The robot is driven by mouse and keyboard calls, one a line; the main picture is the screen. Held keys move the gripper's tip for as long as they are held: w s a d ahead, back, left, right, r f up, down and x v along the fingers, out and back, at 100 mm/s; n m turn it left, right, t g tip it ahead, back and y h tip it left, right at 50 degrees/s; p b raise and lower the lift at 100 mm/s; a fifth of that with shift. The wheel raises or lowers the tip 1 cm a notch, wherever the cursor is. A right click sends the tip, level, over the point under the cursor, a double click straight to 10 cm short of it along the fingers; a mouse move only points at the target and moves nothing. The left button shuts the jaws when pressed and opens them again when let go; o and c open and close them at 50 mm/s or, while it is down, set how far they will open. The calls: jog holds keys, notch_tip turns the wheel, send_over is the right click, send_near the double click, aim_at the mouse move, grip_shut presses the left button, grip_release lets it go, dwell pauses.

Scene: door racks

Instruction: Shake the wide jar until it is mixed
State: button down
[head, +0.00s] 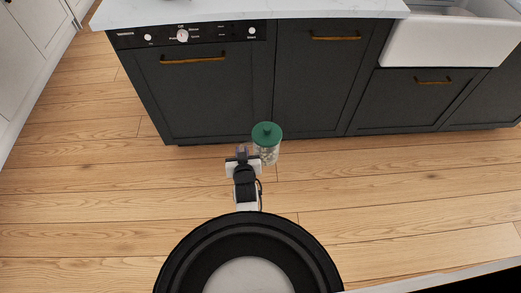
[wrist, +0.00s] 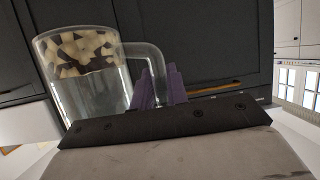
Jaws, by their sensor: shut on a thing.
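The wide jar (head: 267,144) is clear glass with a green lid, and in the head view it is in front of the dark cabinets. In the wrist view the jar (wrist: 85,75) is at the left, with dark and pale chunks gathered at one end and the rest of the glass looking empty. A clear handle sticks out from its side. My gripper (head: 243,152) is at the jar's left side in the head view. Its purple fingers (wrist: 168,88) are shut on the handle in the wrist view. The lid is out of sight in the wrist view.
A dark dishwasher front (head: 190,90) and cabinet doors (head: 320,80) with brass handles stand just beyond the jar. A pale countertop (head: 230,10) and white sink (head: 445,42) are above them. The wooden floor (head: 400,195) is clear on both sides.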

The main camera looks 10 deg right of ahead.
notch_tip(320, 180, up, 4)
jog(key=shift+w+f, duration=0.1)
notch_tip(320, 180, down, 5)
